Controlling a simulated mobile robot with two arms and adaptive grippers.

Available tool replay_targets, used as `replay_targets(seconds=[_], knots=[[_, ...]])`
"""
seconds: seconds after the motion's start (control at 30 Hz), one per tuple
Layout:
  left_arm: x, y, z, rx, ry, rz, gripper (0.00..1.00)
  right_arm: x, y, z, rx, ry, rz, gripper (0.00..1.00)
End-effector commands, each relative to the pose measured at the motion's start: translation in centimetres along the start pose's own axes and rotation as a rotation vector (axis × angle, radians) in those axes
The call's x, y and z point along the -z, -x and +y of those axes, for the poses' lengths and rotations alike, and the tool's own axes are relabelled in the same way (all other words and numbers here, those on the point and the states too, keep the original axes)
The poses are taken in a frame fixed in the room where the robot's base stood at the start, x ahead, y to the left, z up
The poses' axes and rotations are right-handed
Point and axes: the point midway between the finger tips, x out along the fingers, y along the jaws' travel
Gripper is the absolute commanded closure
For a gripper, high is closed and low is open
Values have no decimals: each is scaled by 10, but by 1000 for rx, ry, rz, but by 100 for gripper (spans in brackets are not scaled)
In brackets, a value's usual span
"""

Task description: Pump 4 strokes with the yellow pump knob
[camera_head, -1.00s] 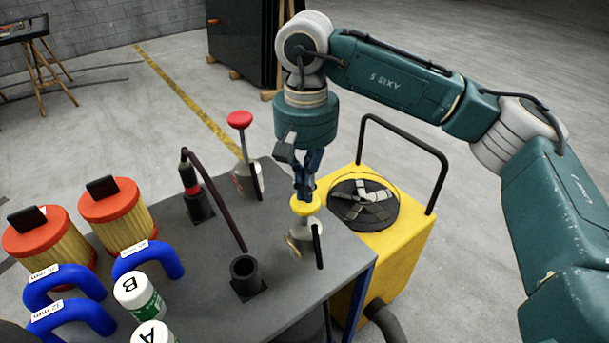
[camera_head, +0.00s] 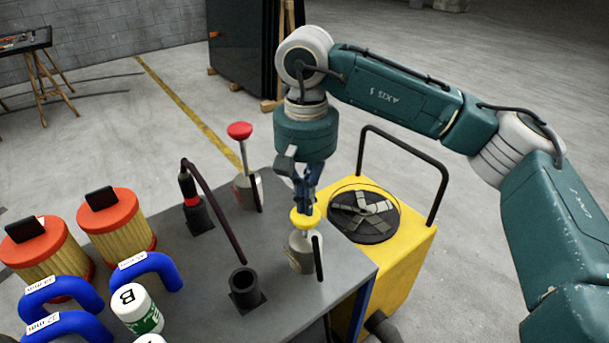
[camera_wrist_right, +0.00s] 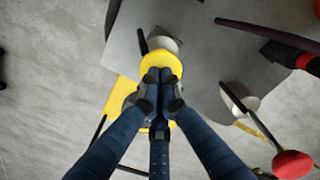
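The yellow pump knob (camera_head: 306,222) tops a grey pump body (camera_head: 301,252) near the right corner of the grey bench. The pump stands upright with a dark lever beside it. My right gripper (camera_head: 306,209) points straight down over the knob. In the wrist view its dark fingers (camera_wrist_right: 159,76) are drawn together over the yellow knob (camera_wrist_right: 160,59). The fingertips sit at the knob's top and look in contact, not wrapped around it. My left gripper is not in view.
A red-knobbed pump (camera_head: 240,131) stands behind and to the left. A black socket (camera_head: 245,287), a dark hose (camera_head: 215,210), orange-capped filters (camera_head: 113,212) and blue hoses (camera_head: 146,270) share the bench (camera_head: 335,280). A yellow fan unit (camera_head: 408,262) stands right of it.

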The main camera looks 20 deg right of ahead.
Motion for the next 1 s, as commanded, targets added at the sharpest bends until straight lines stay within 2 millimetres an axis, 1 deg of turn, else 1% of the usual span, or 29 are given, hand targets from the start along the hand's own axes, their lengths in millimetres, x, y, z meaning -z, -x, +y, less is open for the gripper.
replay_targets(seconds=[0.03, 0.23, 0.37, 0.63, 1.0], knots=[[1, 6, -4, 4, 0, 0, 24, -1, 6, 0, -2, 0, -3, 100], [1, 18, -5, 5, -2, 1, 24, -1, 25, 0, -2, 1, -3, 100], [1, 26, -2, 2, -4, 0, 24, -1, 37, 0, -2, 1, -3, 100], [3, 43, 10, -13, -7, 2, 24, 0, 62, 0, 0, 1, -1, 100], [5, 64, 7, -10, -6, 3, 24, 0, 94, 0, 1, 0, 0, 100]])
